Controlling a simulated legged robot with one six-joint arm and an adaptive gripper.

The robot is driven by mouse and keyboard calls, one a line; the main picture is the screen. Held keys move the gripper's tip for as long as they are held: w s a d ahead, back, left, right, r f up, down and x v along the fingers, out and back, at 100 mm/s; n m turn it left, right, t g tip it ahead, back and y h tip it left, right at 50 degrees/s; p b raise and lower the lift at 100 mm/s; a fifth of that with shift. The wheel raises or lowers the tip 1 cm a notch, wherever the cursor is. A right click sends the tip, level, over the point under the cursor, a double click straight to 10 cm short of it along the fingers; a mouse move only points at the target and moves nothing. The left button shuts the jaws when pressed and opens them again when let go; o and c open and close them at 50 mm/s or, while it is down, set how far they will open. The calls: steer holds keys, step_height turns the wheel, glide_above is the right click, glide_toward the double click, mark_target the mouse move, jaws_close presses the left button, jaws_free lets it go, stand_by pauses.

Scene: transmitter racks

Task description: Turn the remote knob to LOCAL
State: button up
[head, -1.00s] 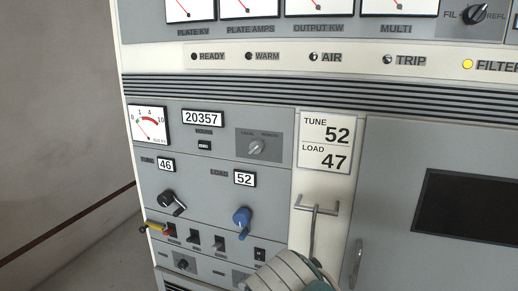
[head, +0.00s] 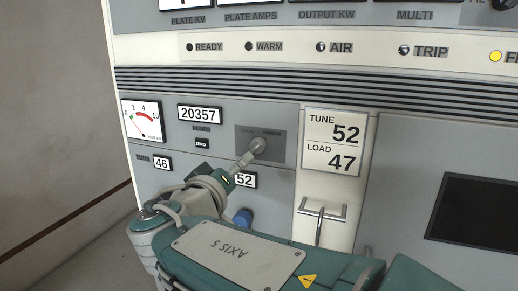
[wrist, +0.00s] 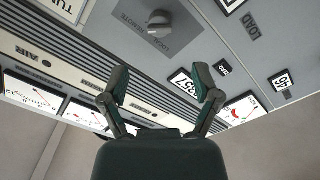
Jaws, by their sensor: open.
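The remote knob (head: 258,146) is a small round grey knob on a darker grey plate (head: 279,147). LOCAL is printed at its upper left and REMOTE at its upper right in the head view. In the wrist view the knob (wrist: 159,25) shows near the top, with the picture turned over. Its pointer direction is hard to tell. My gripper (wrist: 160,84) is open and empty in the wrist view, and the knob lies above the gap between its fingertips there. In the head view my arm reaches up from below, its end close to the knob's lower left; contact is unclear.
The blue knob (head: 243,217) below is partly hidden by my arm. A metal handle (head: 323,212) stands out under the TUNE/LOAD card (head: 333,142). Counters (head: 200,115) and a meter (head: 143,120) lie left.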

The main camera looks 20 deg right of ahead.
mark_target(254, 151)
steer(key=x, duration=1)
steer(key=shift+a+f, duration=0.1)
jaws_close()
